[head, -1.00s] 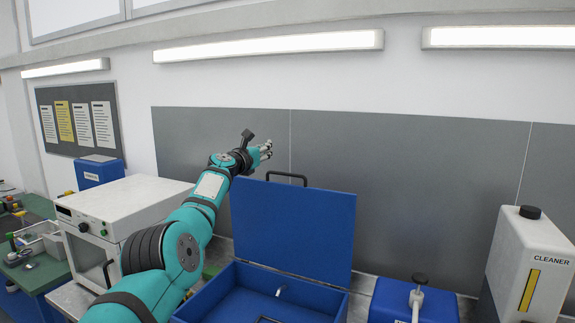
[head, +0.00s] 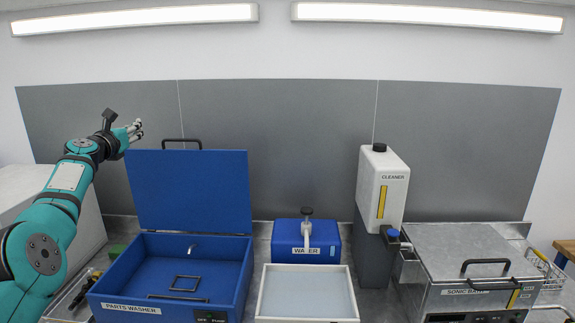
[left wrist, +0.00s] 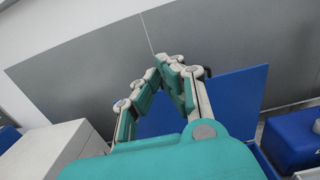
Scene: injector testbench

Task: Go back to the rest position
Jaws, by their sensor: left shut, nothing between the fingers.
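My left gripper (head: 134,131) is raised at the upper left in the head view, in front of the grey wall panel and left of the top of the parts washer's open lid (head: 192,192). In the left wrist view its fingers (left wrist: 166,64) are drawn together with nothing between them. The blue lid shows behind and to the right of the fingers there. My right gripper is in neither view.
The parts washer (head: 140,300) stands with its lid up. To its right are a white tray (head: 306,318), a blue water container (head: 287,240), a cleaner canister (head: 382,180) and a sonic bath (head: 465,245). A white cabinet (head: 22,186) stands behind my left arm.

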